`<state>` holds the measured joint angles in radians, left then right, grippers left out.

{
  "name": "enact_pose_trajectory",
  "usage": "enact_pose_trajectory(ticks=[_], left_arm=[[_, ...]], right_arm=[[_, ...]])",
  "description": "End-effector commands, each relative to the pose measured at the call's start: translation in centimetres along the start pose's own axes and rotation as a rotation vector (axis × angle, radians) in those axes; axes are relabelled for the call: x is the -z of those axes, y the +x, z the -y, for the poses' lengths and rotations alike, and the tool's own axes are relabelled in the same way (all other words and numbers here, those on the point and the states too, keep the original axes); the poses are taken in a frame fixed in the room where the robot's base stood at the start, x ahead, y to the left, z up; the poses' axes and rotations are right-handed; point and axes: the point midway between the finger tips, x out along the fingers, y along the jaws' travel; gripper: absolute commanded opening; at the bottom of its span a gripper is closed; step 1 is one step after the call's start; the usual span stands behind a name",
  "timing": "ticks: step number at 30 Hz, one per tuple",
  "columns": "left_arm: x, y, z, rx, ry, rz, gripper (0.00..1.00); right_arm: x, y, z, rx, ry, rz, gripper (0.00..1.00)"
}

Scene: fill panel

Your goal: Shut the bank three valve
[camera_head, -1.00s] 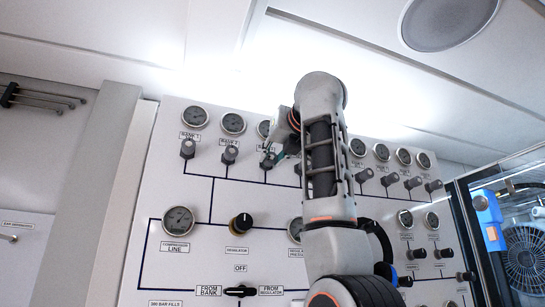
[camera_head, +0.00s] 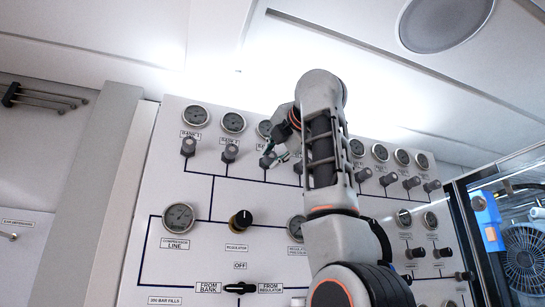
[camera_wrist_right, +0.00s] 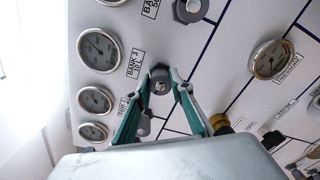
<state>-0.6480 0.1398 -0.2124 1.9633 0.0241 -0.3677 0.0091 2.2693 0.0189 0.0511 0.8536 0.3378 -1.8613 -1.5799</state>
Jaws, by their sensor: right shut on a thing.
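The bank three valve (camera_head: 267,161) is a grey knob on the white panel, third from the left in the top row. In the right wrist view this knob (camera_wrist_right: 160,82) sits between the fingertips, beside the "BANK 3" label and its gauge (camera_wrist_right: 99,50). My right gripper (camera_wrist_right: 163,79) has teal fingers and is shut on the knob's two sides. In the head view the right gripper (camera_head: 275,158) is small and partly hidden by my wrist. The left gripper does not show.
Similar bank knobs stand on both sides, including the bank two knob (camera_head: 230,154) and bank one knob (camera_head: 188,147). Gauges line the row above. A black regulator knob (camera_head: 241,220) and a selector (camera_head: 240,288) sit lower. My right arm covers the panel's middle.

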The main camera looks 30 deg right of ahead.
Motion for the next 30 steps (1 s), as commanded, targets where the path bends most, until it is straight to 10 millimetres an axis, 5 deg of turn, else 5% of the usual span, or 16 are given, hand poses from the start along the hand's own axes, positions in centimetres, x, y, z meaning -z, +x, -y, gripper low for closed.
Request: enact_pose_trajectory(ticks=[30], left_arm=[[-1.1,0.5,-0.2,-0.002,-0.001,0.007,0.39]], right_arm=[[0.1,-0.1,0.2,-0.002,0.964,0.000,0.00]])
